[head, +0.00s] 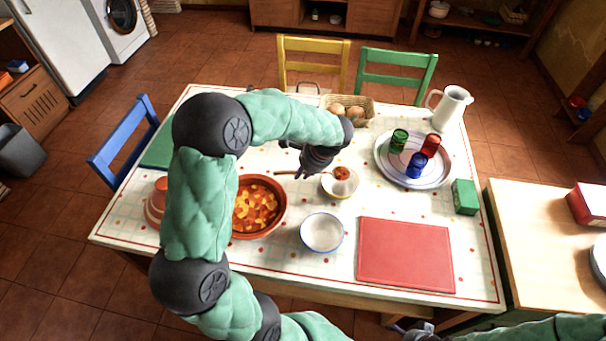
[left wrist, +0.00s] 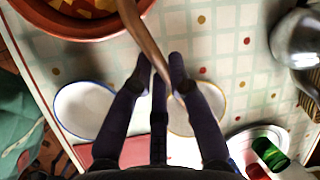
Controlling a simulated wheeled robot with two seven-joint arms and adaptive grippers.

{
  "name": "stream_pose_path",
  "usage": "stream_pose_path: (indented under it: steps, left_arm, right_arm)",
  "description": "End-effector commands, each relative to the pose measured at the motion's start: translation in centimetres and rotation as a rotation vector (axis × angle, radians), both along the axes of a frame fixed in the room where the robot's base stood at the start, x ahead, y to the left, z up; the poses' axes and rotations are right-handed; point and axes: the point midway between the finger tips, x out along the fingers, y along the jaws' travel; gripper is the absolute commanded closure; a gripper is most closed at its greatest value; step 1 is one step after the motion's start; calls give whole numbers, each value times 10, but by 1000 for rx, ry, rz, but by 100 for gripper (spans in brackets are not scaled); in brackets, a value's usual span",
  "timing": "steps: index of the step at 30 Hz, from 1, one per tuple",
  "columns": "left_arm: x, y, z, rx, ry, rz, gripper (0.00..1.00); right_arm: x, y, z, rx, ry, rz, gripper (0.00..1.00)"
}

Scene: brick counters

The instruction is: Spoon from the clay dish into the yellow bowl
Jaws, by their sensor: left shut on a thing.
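My left gripper (head: 316,168) is shut on the wooden spoon (left wrist: 148,40), whose handle passes between the fingers in the left wrist view. The yellow bowl (head: 340,194), pale with a yellowish rim, stands just right of the gripper; its rim also shows in the left wrist view (left wrist: 222,112). Red-orange food shows over or in this bowl; whether it is on the spoon's head or in the bowl I cannot tell. The clay dish (head: 284,212) holds red and yellow stew, left of the gripper, partly behind my arm. My right gripper (head: 416,330) barely shows at the bottom edge.
A blue-rimmed white bowl (head: 322,233) stands in front of the yellow bowl. A red board (head: 405,255) lies to the right. A round tray (head: 383,158) with several cups, a white jug (head: 452,108) and a bread basket (head: 369,105) stand behind. A green box (head: 465,197) is near the right edge.

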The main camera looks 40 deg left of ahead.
Motion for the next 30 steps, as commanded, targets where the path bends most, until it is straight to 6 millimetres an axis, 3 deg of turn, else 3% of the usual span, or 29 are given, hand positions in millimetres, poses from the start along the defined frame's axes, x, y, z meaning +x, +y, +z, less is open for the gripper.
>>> stream_pose_path:
  steps: [30]
  left_arm:
    - [-4, -4, -7, 179, -127, -70, 100]
  right_arm:
    - [0, 0, -63, 0, 0, 0, 23]
